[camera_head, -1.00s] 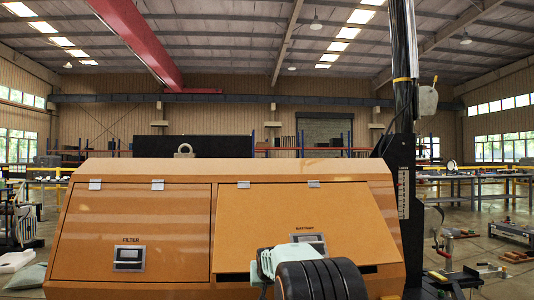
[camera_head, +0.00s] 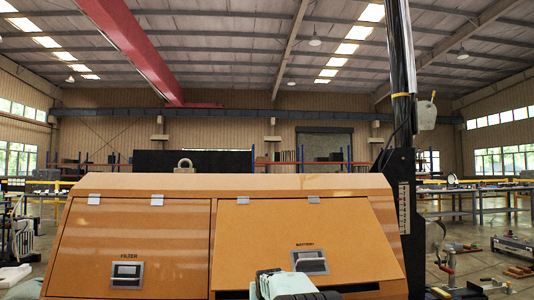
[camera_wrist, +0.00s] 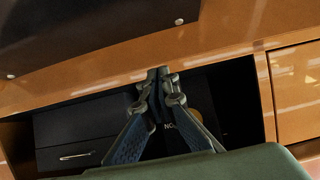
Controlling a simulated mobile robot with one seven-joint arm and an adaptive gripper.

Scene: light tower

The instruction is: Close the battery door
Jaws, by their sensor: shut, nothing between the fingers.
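The battery door (camera_head: 255,240) is the orange right-hand panel, marked BATTERY, with a recessed latch handle (camera_head: 310,262). It hangs from two hinges at its top edge. It stands ajar: its lower edge sits out from the body, with a dark gap below. My gripper is low in front of this door in the head view, its fingertips not clear there. In the wrist view my gripper (camera_wrist: 160,78) is shut and empty, in front of the dark open compartment (camera_wrist: 232,90) with black boxes inside. I cannot tell whether the fingertips touch the orange edge above them.
The filter door (camera_head: 90,235) to the left lies flat in the orange housing. A black mast (camera_head: 403,80) rises at the housing's right side. Workbenches (camera_head: 470,200) and floor equipment (camera_head: 470,285) stand farther right. Open floor shows between them.

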